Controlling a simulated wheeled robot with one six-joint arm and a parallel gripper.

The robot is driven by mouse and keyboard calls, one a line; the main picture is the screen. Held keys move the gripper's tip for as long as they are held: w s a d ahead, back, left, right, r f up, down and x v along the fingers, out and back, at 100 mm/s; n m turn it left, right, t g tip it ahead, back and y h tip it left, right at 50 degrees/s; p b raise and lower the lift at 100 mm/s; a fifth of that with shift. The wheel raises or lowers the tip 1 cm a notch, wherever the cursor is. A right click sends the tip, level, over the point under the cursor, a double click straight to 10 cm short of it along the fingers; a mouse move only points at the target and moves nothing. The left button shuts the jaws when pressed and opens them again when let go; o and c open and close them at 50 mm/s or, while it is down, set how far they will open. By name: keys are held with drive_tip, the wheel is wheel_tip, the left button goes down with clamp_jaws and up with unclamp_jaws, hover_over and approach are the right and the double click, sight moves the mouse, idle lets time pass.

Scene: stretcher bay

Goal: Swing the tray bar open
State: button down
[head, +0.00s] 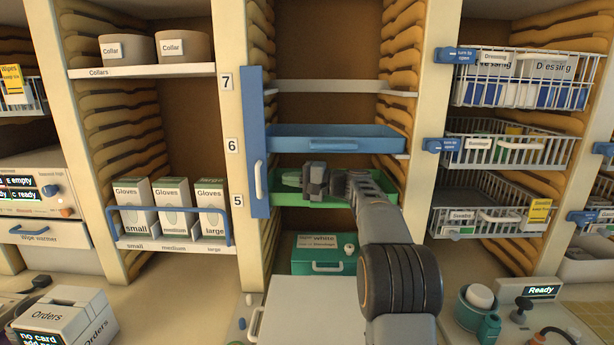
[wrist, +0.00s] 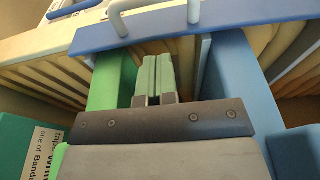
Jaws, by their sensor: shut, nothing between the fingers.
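The tray bar (head: 256,110) is a tall blue strip standing upright along the left side of the middle bay, beside the tray ends. It has a pale handle (head: 258,180) on its lower part. In the wrist view the bar (wrist: 205,27) runs across the top, with its handle (wrist: 150,13) at the upper edge. My gripper (head: 291,178) is shut and empty, pointing left towards the bar at about the handle's height. In the wrist view my fingertips (wrist: 155,62) are together, short of the bar and apart from the handle.
A blue tray (head: 335,138) sits above my gripper and a green tray (head: 300,198) is just behind and below it. A teal box (head: 323,262) stands lower in the bay. Gloves boxes (head: 174,205) fill a shelf left; wire baskets (head: 505,150) hang right.

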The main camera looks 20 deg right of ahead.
drive_tip(key=shift+w+a+p, duration=0.1)
drive_tip(key=shift+a+p, duration=0.5)
drive_tip(key=shift+a, duration=2.1)
drive_tip(key=shift+f+b, duration=0.1)
drive_tip(key=shift+b, duration=0.35)
